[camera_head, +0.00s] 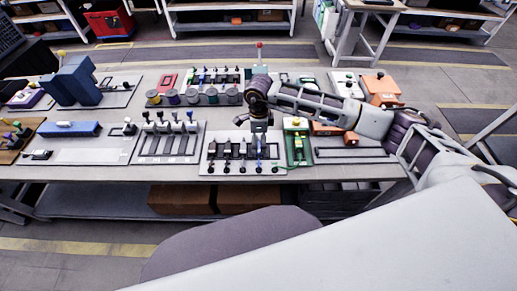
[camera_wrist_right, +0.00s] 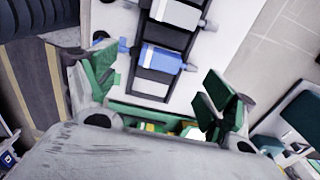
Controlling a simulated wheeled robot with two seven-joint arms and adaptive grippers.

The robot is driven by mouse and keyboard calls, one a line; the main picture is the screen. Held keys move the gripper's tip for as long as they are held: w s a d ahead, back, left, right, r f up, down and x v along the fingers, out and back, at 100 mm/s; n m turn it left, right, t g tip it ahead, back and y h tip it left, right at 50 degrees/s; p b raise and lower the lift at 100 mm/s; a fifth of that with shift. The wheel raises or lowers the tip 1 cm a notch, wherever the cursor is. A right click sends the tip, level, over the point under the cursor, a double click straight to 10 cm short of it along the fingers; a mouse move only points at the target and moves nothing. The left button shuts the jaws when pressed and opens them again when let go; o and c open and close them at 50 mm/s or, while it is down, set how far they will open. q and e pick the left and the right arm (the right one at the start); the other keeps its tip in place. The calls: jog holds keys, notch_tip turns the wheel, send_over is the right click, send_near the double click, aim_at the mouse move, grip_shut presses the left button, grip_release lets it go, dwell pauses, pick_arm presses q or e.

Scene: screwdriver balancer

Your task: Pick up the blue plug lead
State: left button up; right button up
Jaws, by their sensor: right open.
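The blue plug lead (camera_wrist_right: 163,58) lies across a dark slot of a white panel (camera_wrist_right: 118,20) in the right wrist view, with a small blue tip at its left end. A hint of blue (camera_head: 259,160) shows below my gripper in the head view. My right gripper (camera_head: 258,138) points down over the right part of that panel. In the right wrist view its green-padded fingers (camera_wrist_right: 160,88) are spread wide, with nothing between the pads. The blue plug lead lies just beyond the fingertips, between their lines. My left gripper is out of view.
A grey-white plug lead (camera_wrist_right: 178,13) lies beside the blue one. A green tray (camera_head: 298,160) stands close right of the panel. Other panels with several plugs (camera_head: 170,145), spools (camera_head: 193,97) and a blue block (camera_head: 75,82) fill the bench. The bench's front strip (camera_head: 120,174) is clear.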

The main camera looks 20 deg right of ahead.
aim_at(259, 146)
jog(key=shift+f, duration=0.3)
jog(key=shift+w+f, duration=0.1)
jog(key=shift+f, duration=0.25)
notch_tip(259, 146, down, 3)
jog(key=shift+w+r+p, duration=0.15)
jog(key=shift+p, duration=0.4)
jog(key=shift+f, duration=0.6)
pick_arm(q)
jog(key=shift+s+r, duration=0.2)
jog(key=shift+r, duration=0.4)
pick_arm(e)
jog(key=c, duration=1)
